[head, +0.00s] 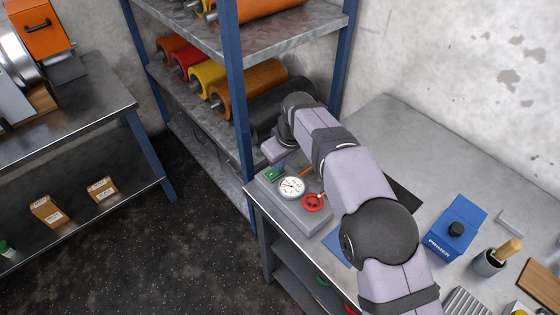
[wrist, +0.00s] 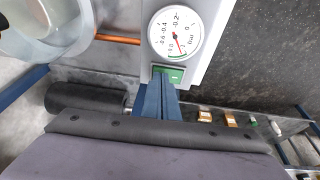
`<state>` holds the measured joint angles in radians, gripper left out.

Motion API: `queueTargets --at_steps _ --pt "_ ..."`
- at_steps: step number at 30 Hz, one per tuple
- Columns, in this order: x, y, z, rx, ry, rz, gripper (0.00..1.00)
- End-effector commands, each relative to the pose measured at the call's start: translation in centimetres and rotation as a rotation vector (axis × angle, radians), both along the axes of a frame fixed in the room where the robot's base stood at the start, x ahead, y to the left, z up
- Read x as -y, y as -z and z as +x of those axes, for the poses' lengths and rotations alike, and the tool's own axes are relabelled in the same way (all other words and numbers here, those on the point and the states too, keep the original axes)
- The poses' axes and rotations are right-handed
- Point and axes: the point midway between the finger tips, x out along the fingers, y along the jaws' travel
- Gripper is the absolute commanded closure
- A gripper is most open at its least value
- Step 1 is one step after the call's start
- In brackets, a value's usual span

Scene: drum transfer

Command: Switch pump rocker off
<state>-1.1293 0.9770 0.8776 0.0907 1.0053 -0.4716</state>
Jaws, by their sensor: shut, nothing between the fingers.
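The green pump rocker (head: 272,174) sits at the left end of a grey pump box (head: 307,222) on the bench's near left corner. In the wrist view the rocker (wrist: 174,76) is a green rectangle with a white mark, just below a round gauge (wrist: 175,33). My gripper (wrist: 162,82) is shut and empty, its blue fingers pointing at the rocker. The fingertips overlap the rocker's lower left part; I cannot tell if they touch it. In the head view my wrist hides most of the fingers. Which way the rocker is tipped is not clear.
A red valve wheel (head: 313,202) stands beside the gauge on the box. A copper pipe (wrist: 117,39) runs to a clear vessel (wrist: 45,30). A shelf rack (head: 236,90) with rolls is behind.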

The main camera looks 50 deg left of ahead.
Motion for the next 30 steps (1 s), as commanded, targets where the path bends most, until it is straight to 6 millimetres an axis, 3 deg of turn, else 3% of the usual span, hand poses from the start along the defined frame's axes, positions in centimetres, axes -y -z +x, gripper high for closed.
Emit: queueTargets --at_steps 20,30 --pt "0.0 0.6 0.2 -0.001 0.000 -0.002 1.00" --pt "0.0 0.4 -1.0 -0.004 -0.002 -0.004 1.00"
